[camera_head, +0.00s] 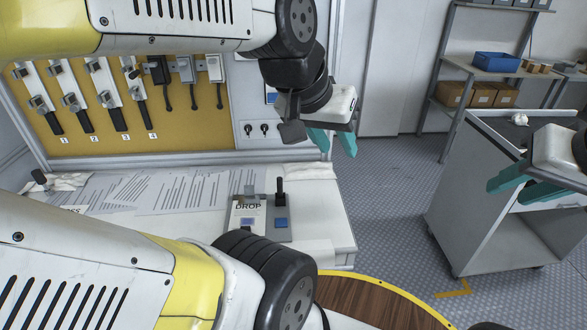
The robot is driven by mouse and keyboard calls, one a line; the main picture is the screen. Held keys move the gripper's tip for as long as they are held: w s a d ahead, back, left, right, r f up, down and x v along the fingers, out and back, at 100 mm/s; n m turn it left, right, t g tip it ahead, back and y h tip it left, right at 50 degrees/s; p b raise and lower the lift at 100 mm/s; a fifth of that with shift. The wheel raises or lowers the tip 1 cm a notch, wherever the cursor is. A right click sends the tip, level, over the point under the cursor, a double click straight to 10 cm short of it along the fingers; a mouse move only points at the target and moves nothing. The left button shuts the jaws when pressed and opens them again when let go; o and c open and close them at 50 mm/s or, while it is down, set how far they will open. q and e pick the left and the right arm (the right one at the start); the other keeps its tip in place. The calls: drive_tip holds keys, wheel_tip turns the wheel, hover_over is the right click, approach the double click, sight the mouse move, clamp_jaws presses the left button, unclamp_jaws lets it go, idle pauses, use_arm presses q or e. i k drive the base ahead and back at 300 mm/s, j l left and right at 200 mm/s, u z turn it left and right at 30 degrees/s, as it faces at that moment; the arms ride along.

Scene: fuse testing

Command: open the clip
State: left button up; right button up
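No part is labelled as the clip. A small fixture (279,232) with an upright black handle (281,190) and blue pads stands on the white table, beside a plate marked DROP (248,206). Clamp-like fittings (73,101) with black handles, numbered 1 to 4, are mounted in a row on the yellow board. My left gripper (333,143) has teal fingers spread apart and nothing visible between them. It hangs above and to the right of the fixture, touching neither. My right gripper (522,187), also with parted teal fingers, is far right by the grey cart.
Printed papers (150,190) cover the white table's left part. A grey cart (490,222) stands at the right. A shelf behind holds a blue bin (496,62) and cardboard boxes (480,95). Floor between table and cart is clear.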

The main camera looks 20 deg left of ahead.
sight(249, 198)
drive_tip(key=i+l+z, duration=0.3)
drive_tip(key=l, duration=0.2)
drive_tip(key=i+l+z, duration=0.3)
drive_tip(key=i+l+u, duration=0.15)
drive_tip(key=i+u, duration=0.2)
drive_tip(key=i+l+u, duration=0.2)
drive_tip(key=u, duration=0.15)
drive_tip(key=i+u, duration=0.15)
drive_tip(key=u, duration=0.3)
drive_tip(key=i+u, duration=0.15)
drive_tip(key=u, duration=0.3)
drive_tip(key=i+l+u, duration=0.1)
drive_tip(key=u, duration=0.35)
drive_tip(key=i+l+u, duration=0.2)
drive_tip(key=u, duration=0.25)
drive_tip(key=i+l+u, duration=0.1)
drive_tip(key=u, duration=0.3)
drive_tip(key=i+l+u, duration=0.15)
drive_tip(key=u, duration=0.3)
drive_tip(key=l+u, duration=0.25)
drive_tip(key=u, duration=0.15)
drive_tip(key=i+l+u, duration=0.15)
drive_tip(key=u, duration=0.3)
drive_tip(key=l+u, duration=0.75)
